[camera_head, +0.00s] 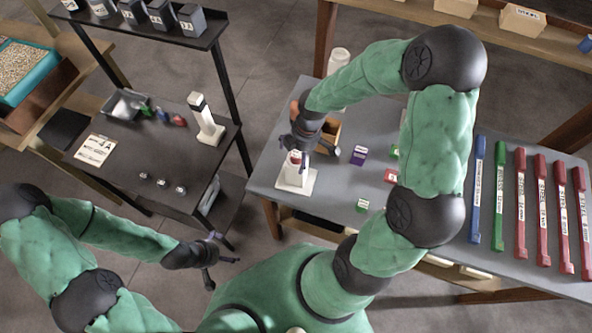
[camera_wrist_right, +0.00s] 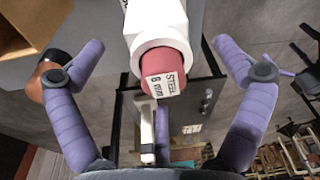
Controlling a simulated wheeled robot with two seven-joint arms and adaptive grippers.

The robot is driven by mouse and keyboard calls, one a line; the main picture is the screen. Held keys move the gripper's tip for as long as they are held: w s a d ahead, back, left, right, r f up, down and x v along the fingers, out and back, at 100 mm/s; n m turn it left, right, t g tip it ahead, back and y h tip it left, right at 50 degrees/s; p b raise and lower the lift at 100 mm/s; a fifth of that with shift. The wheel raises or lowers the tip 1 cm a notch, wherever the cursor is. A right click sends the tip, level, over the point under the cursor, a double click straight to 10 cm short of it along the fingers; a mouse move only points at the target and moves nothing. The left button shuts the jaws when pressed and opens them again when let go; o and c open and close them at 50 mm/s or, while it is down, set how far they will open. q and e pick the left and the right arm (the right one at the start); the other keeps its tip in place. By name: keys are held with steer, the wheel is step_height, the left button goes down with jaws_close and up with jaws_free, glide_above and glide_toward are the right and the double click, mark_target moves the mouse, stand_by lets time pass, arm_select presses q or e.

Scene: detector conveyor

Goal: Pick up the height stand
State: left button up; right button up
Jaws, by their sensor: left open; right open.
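A white stand (camera_head: 298,180) with a square base stands upright near the left edge of the grey table. In the right wrist view, its white body (camera_wrist_right: 156,18) carries a red end piece (camera_wrist_right: 167,76) labelled "STEEL 8 mm". My right gripper (camera_head: 301,152) is over this stand and partly hides its top. Its fingers are open on either side of the stand, apart from it. I cannot tell which one is the height stand. My left gripper (camera_head: 224,262) is open and empty, away from both tables.
The grey table (camera_head: 335,215) holds an open brown box (camera_head: 328,134), small coloured blocks (camera_head: 359,156) and a row of long labelled bars (camera_head: 500,195). The black table (camera_head: 145,150) carries a metal tray (camera_head: 125,105) and a card (camera_head: 95,150). Floor separates the tables.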

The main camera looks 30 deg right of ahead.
steer(key=shift+w+a+f+b, duration=0.1)
steer(key=shift+a+f+b, duration=0.05)
steer(key=shift+f, duration=0.85)
steer(key=shift+w+a+f+b, duration=0.1)
steer(key=shift+w+f, duration=0.05)
steer(key=shift+f, duration=0.85)
steer(key=shift+w+a+f+b, duration=0.1)
steer(key=shift+a+f+b, duration=0.05)
steer(key=shift+f, duration=0.85)
steer(key=c, duration=1.7)
steer(key=shift+r, duration=0.1)
